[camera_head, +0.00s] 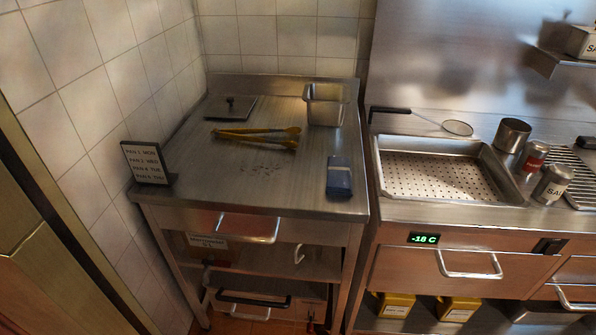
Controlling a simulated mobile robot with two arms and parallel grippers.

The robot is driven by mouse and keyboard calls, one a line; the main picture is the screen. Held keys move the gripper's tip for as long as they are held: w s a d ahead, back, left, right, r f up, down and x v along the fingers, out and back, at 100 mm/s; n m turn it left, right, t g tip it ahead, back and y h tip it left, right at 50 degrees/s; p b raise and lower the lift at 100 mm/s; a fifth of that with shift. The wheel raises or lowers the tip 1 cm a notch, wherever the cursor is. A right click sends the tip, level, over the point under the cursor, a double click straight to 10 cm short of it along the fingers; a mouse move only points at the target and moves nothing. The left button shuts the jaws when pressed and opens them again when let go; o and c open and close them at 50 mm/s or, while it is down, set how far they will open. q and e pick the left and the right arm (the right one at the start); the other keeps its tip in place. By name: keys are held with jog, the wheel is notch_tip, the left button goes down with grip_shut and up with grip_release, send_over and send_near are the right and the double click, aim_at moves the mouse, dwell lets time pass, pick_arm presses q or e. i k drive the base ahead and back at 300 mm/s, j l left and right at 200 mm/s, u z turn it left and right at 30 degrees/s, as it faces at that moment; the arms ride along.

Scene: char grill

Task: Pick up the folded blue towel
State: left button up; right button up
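The folded blue towel (339,178) lies on the steel work table (235,190), near its front right corner. Neither of my grippers shows in the head view.
On the same table are yellow tongs (258,135), a square steel lid (228,108), a steel pan (325,104) and a black sign (147,163). To the right is a counter with a perforated tray (440,176), a strainer (457,127) and shakers (552,184). Dark crumbs lie mid-table.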

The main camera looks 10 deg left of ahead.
aim_at(339, 180)
jog(key=i+z, duration=0.2)
jog(key=z, duration=0.3)
jog(key=i+z, duration=0.25)
jog(key=z, duration=0.2)
